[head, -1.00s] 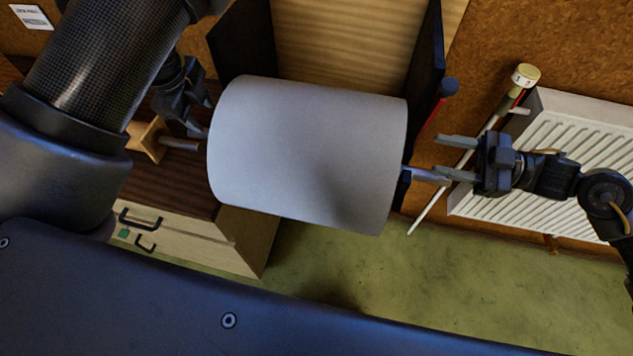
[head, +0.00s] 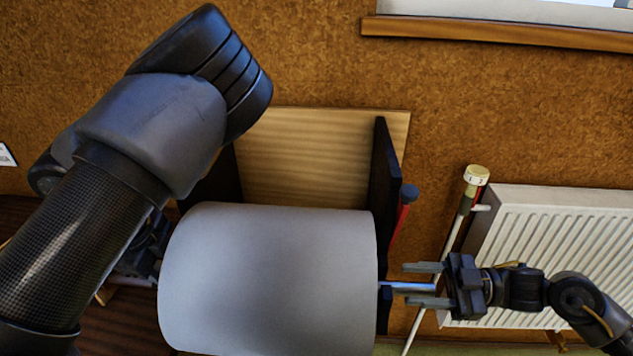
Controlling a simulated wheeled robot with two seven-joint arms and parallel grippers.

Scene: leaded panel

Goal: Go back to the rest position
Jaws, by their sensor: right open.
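A large pale grey roll (head: 270,280) lies across the lower middle of the head view. A thin metal rod (head: 393,287) sticks out of its right end. My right gripper (head: 406,285) is open, with one finger above and one below this rod, and a gap shows between rod and fingers. My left gripper (head: 143,250) is at the roll's left end, mostly hidden behind my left arm; its fingers cannot be made out.
Behind the roll stand a light wooden board (head: 310,155) and a dark upright panel (head: 384,190). A red stick with a dark knob (head: 408,194) is beside it. A white radiator (head: 560,240) with a valve (head: 476,175) is at right, below a wooden sill (head: 500,32).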

